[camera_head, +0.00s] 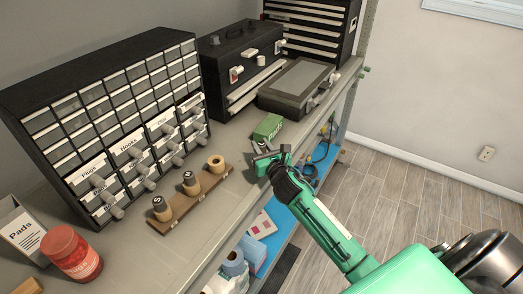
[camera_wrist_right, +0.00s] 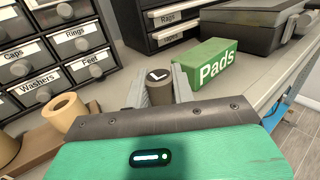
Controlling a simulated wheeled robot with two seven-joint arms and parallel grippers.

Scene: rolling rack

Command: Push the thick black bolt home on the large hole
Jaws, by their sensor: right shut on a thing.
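My right gripper (camera_head: 268,156) is over the bench, right of the wooden board (camera_head: 182,215). In the right wrist view its fingers (camera_wrist_right: 160,88) are shut on a thick dark bolt (camera_wrist_right: 158,90) with an "L" on its top, which looks upright. Its lower end is hidden by the gripper body. The large hole is in the wooden collar (camera_head: 216,163) at the right end of the board. This collar (camera_wrist_right: 64,110) is open and empty, left of and apart from the held bolt. Capped bolts "S" (camera_head: 160,207) and "M" (camera_head: 190,183) stand in the other two collars. My left gripper is not in view.
A green "Pads" box (camera_head: 267,128) stands close behind my right gripper. A labelled drawer cabinet (camera_head: 112,120) is behind the board. A black toolbox (camera_head: 236,65) and a grey case (camera_head: 298,84) stand at the back. A red jar (camera_head: 73,254) is front left.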

